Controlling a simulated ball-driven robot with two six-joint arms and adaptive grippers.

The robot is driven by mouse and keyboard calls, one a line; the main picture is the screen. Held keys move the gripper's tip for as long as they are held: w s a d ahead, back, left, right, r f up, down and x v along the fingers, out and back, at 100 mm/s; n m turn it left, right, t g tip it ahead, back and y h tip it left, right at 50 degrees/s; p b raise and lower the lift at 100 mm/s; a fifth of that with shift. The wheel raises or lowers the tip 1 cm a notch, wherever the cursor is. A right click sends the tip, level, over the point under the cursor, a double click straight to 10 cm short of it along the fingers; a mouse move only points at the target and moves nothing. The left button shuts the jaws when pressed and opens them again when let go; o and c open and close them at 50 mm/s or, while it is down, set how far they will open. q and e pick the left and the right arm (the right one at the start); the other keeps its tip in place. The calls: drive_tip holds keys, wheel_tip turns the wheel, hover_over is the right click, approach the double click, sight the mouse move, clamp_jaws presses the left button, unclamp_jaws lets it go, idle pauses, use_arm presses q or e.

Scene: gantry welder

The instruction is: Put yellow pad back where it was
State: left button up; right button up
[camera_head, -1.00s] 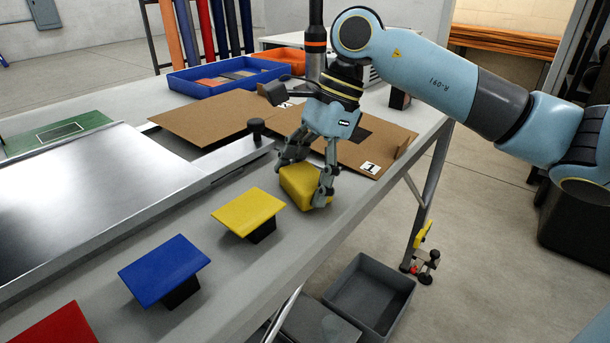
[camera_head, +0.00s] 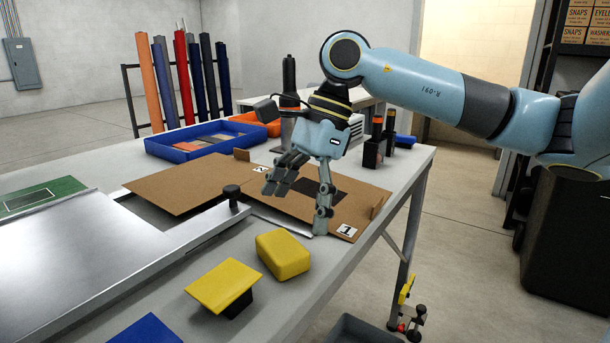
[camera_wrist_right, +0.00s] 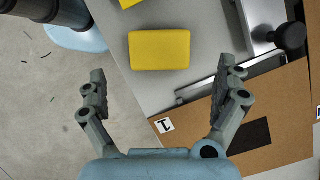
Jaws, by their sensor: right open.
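The yellow pad (camera_head: 283,254), a thick block with rounded edges, lies flat on the grey table near its front edge. It stands just behind a tilted yellow plate (camera_head: 223,285) on a black foot, apart from it. My right gripper (camera_head: 296,209) is open and empty, above and behind the pad, over the front part of the cardboard. In the right wrist view the pad (camera_wrist_right: 159,50) shows whole, ahead of the spread fingers, with nothing touching it. My left gripper is not in view.
Flat cardboard (camera_head: 190,184) with number labels lies behind the pad. A metal plate (camera_head: 80,262) with a rail and black knob (camera_head: 232,191) is to the left. A blue plate (camera_head: 145,329) is at the bottom. A blue tray (camera_head: 205,142) stands farther back.

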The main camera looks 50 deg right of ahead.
drive_tip(key=shift+v, duration=2.45)
